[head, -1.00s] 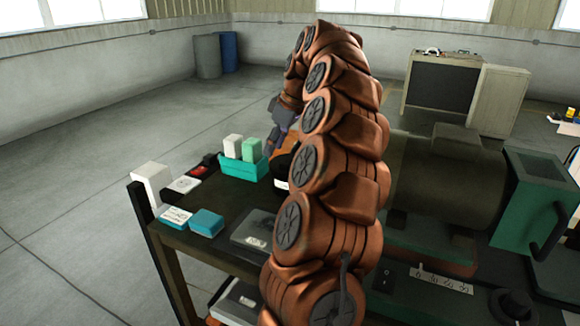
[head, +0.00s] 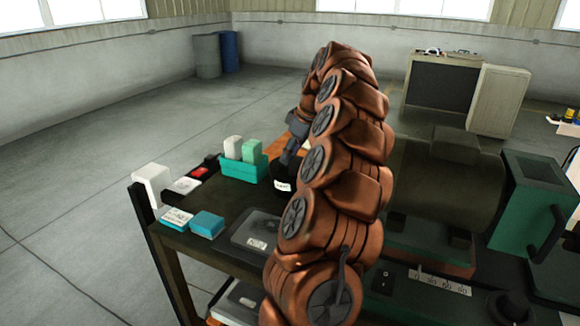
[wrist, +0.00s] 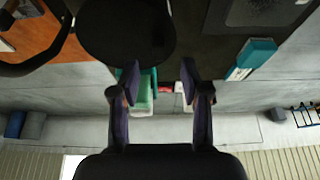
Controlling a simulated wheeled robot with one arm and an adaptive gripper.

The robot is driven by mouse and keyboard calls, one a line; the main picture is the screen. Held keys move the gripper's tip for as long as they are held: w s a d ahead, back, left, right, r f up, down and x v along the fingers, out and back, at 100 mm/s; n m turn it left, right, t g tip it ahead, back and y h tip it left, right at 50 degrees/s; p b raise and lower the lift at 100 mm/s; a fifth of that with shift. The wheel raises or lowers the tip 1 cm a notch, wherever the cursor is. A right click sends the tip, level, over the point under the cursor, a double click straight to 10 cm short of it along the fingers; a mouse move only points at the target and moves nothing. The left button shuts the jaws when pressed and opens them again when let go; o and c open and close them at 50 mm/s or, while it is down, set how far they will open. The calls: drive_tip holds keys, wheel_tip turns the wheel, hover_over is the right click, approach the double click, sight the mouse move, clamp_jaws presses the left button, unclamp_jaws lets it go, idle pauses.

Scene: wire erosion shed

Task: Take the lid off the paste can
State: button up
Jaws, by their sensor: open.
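The paste can (head: 281,185) looks black with a white label, standing on the dark bench top behind my arm; part of it is hidden. In the wrist view a round black top, which I take for the lid (wrist: 127,28), sits at the upper middle. My gripper (wrist: 160,78) is open and empty, its two fingers apart. The left fingertip in that view lies at the lid's near edge, the right one off to its side. I cannot tell whether they touch. In the head view the gripper (head: 292,145) is just above the can, pointing down.
A teal holder (head: 243,168) with white and green blocks stands left of the can. A large green machine (head: 445,195) stands to the right.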

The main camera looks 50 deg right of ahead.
sight(284, 166)
drive_tip(key=shift+p+x, duration=0.8)
drive_tip(key=shift+x, duration=1.4)
clamp_jaws()
